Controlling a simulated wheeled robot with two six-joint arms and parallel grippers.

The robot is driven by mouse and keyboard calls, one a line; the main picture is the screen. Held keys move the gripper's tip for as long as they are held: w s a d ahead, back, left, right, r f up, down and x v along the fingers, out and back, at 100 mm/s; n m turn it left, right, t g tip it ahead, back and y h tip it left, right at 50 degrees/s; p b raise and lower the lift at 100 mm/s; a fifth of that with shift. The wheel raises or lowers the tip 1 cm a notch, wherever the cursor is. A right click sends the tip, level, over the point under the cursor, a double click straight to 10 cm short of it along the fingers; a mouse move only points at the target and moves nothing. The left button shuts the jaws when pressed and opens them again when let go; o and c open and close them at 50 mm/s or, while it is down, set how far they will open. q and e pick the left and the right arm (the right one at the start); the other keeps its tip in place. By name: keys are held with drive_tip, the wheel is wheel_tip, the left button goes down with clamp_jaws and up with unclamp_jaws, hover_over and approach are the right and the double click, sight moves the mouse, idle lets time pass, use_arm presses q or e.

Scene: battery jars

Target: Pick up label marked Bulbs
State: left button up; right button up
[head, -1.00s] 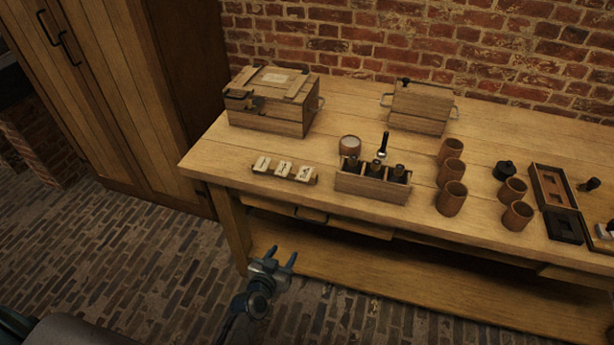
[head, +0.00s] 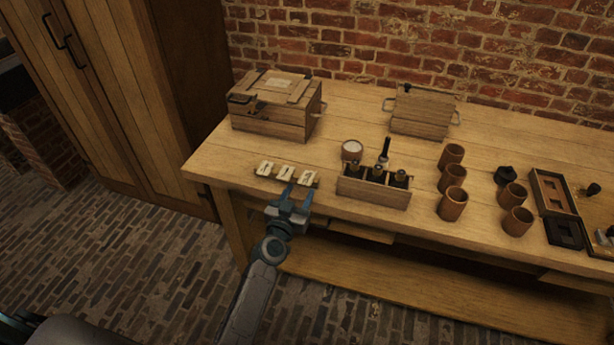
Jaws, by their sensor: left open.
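My right gripper is not in view.
A wooden crate (head: 272,124) stands behind the labels. A small round jar (head: 351,150) and a box of dark bottles (head: 372,194) stand to the right. Farther right are several brown cups (head: 453,204) and a dark tray (head: 553,192).

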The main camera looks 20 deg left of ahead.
sight(307, 178)
use_arm(q)
drive_tip(key=w, duration=0.2)
drive_tip(key=shift+w+f, duration=0.1)
drive_tip(key=shift+w, duration=0.2)
drive_tip(key=shift+s, duration=0.1)
drive_tip(key=c, duration=0.7)
drive_tip(key=shift+c, duration=0.2)
